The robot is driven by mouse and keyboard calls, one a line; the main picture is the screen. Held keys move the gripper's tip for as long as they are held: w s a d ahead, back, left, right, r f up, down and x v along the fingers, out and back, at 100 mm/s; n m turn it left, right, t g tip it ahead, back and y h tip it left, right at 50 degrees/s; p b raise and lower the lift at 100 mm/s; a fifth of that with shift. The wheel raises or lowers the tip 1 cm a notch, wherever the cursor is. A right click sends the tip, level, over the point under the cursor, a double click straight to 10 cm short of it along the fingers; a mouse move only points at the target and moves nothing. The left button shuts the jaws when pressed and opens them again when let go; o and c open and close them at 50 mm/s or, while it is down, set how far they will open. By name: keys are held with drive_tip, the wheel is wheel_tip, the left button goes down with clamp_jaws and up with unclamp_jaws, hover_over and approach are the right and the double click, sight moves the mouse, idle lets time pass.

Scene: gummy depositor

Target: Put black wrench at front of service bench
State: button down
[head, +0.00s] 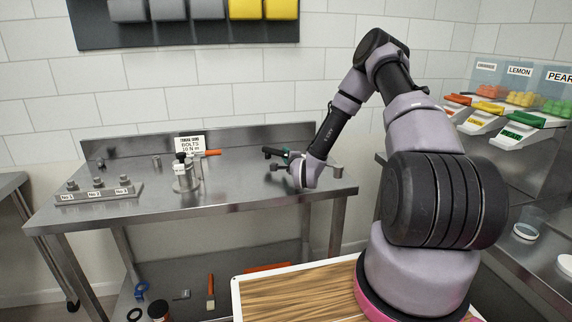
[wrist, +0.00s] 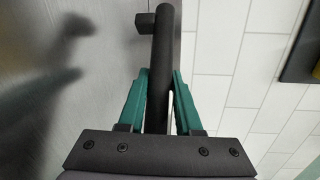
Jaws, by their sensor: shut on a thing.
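The black wrench (wrist: 162,50) is a dark rod with a small block at its far end in the wrist view. My gripper (wrist: 160,95) has green fingers closed on the rod from both sides. In the head view the wrench (head: 271,151) sticks out to the left of my gripper (head: 286,154), over the right part of the service bench (head: 235,187). A shadow of gripper and wrench falls on the metal bench top in the wrist view, apart from the wrench, so it looks held above the top. My wrist partly hides the gripper in the head view.
A labelled bolt rack (head: 98,195) stands at the bench's left. A metal fixture (head: 186,178) with an orange-handled tool (head: 211,153) and a sign (head: 190,145) stand mid-bench. The front strip between fixture and arm is clear. The lower shelf holds a brush (head: 211,292).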

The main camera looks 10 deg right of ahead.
wheel_tip(320, 180, down, 3)
drive_tip(key=shift+f, duration=0.15)
drive_tip(key=c, duration=0.9)
unclamp_jaws()
drive_tip(key=shift+a+f, duration=0.1)
drive_tip(key=shift+o, duration=0.2)
